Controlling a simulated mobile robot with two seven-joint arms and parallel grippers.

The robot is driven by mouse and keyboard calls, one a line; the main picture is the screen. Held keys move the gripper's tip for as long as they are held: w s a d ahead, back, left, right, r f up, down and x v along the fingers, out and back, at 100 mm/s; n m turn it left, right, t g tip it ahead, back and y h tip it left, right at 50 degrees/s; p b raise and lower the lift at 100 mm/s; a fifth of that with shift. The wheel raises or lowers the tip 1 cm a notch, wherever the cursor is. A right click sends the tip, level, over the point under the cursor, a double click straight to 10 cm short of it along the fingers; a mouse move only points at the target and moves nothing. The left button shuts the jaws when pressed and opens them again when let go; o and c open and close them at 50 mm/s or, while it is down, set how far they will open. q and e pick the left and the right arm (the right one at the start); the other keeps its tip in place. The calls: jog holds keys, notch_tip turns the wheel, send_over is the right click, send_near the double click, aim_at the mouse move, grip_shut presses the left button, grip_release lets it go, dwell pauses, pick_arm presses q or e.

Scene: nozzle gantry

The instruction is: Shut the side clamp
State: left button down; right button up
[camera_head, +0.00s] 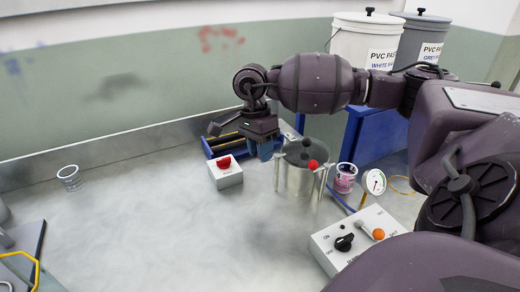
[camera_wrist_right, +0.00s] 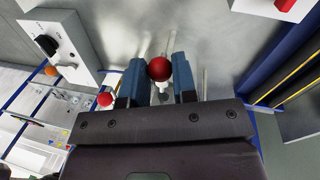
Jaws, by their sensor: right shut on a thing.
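My right gripper (camera_head: 268,150) reaches down at the pot's left side. In the right wrist view its blue fingers (camera_wrist_right: 160,84) are shut on a red ball knob (camera_wrist_right: 159,68), which looks like the side clamp's handle end. A second red ball (camera_wrist_right: 104,99) shows outside the fingers, to the left. The clamp's lower parts are mostly hidden. My left gripper is not in view.
A white box with a red button (camera_head: 226,178) stands left of the pot. A control box (camera_head: 355,240), a gauge (camera_head: 374,182) and a pink-labelled cup (camera_head: 345,178) are at its right. A blue tray (camera_head: 212,147) lies behind.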

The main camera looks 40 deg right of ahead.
jog(key=shift+r, duration=0.1)
jog(key=o, duration=0.9)
jog(key=r, duration=0.3)
jog(key=w+r, duration=0.1)
jog(key=r, duration=0.3)
jog(key=w+r, duration=0.1)
jog(key=r, duration=0.2)
jog(key=shift+d+r, duration=0.1)
jog(key=shift+r, duration=0.15)
